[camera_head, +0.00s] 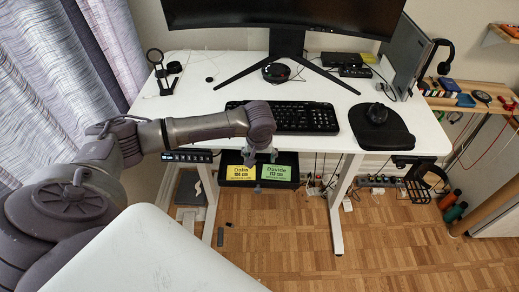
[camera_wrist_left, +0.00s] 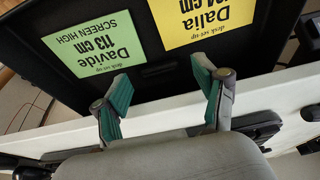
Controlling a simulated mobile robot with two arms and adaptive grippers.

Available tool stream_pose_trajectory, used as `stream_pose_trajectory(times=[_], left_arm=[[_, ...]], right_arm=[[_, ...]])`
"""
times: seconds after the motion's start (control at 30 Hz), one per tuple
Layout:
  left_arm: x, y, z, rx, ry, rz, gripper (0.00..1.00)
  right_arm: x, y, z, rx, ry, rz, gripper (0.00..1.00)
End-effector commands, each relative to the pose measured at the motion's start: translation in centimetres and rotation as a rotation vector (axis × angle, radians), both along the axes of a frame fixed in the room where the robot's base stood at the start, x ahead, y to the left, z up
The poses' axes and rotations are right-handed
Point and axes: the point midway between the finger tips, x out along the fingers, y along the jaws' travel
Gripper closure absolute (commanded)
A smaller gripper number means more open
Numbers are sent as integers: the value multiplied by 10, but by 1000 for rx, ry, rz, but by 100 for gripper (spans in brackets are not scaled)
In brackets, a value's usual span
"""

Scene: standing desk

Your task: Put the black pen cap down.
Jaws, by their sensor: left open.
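I cannot make out the black pen cap in either view. My left gripper (camera_head: 262,156) is at the front edge of the white desk (camera_head: 210,120), just above a black tray (camera_head: 258,182) under the desktop. In the left wrist view the left gripper (camera_wrist_left: 163,75) has its two green-padded fingers spread apart, with nothing visible between them. The black tray (camera_wrist_left: 155,72) lies beyond the fingertips there. It carries a yellow note (camera_wrist_left: 208,20) and a green note (camera_wrist_left: 92,45). My right gripper is not in view.
A black keyboard (camera_head: 305,118) lies just behind the left gripper. A mouse (camera_head: 377,113) rests on a black pad to the right. A monitor (camera_head: 285,15) stands at the back. The desktop left of the keyboard is mostly clear.

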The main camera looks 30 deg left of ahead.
Motion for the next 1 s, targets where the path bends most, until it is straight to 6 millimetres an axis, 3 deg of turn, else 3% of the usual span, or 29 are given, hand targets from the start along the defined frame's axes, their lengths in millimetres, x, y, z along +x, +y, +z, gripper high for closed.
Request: stream_pose_trajectory(times=[0.5, 0.7, 1.0], left_arm=[[-21, -14, 95, -1, -4, 0, 29], [-25, -16, 110, -1, -3, 0, 29], [-26, -16, 111, -1, -1, 1, 29]], right_arm=[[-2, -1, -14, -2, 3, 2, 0], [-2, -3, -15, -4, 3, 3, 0], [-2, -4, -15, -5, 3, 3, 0]])
